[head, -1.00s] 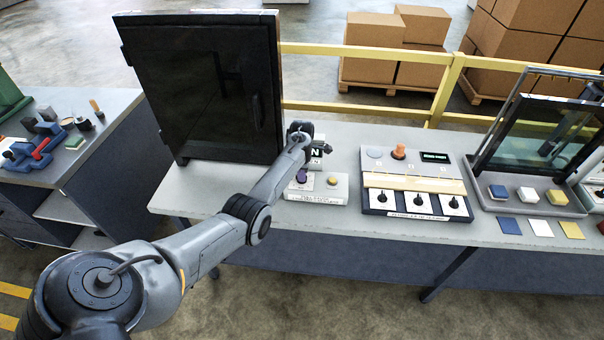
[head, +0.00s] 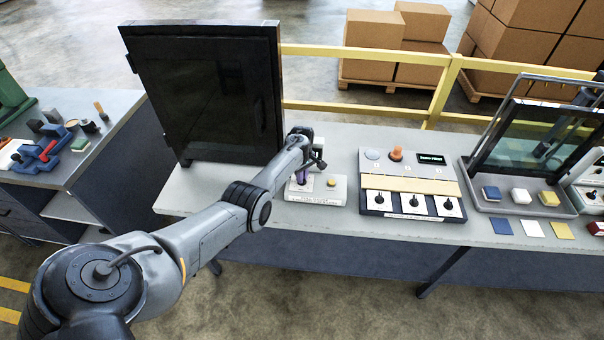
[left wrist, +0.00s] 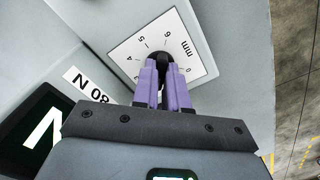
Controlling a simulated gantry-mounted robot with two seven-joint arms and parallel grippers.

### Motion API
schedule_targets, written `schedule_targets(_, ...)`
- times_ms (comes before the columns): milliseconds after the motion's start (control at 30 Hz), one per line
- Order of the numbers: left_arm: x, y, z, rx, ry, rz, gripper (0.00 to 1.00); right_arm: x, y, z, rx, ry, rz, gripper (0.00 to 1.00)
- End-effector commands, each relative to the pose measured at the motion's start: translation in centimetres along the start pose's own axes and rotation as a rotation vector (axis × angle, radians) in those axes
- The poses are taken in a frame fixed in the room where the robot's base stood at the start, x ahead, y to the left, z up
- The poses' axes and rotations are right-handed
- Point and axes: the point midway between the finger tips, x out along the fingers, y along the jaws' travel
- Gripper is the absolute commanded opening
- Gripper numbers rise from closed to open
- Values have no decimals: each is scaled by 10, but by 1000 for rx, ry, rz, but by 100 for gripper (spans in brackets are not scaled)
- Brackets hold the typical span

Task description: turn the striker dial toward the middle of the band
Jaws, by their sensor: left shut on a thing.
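The striker dial is a white plate (left wrist: 130,55) with a millimetre scale and a black knob (left wrist: 163,57), in the left wrist view. My left gripper (left wrist: 163,68) has purple fingers, shut on the knob from either side. In the head view the purple fingertips of my left gripper (head: 302,178) are at the left end of a small grey-white box (head: 318,196). The dial face is hidden there by the gripper. A dark screen (left wrist: 40,128) with a large white N is beside the dial in the wrist view. My right gripper is not in view.
A tall black panel (head: 205,90) stands left of the box. A yellow button (head: 332,182) is on the box, close to the gripper. A console (head: 408,206) with several knobs stands to the right, then a tray (head: 480,207) with coloured blocks. Bare bench lies between box and console.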

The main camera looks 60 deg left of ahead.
Motion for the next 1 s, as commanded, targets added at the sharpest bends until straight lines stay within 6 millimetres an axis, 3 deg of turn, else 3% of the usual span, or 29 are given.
schedule_targets(1000,-1,0,-1,966,0,0,0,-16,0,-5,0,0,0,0)
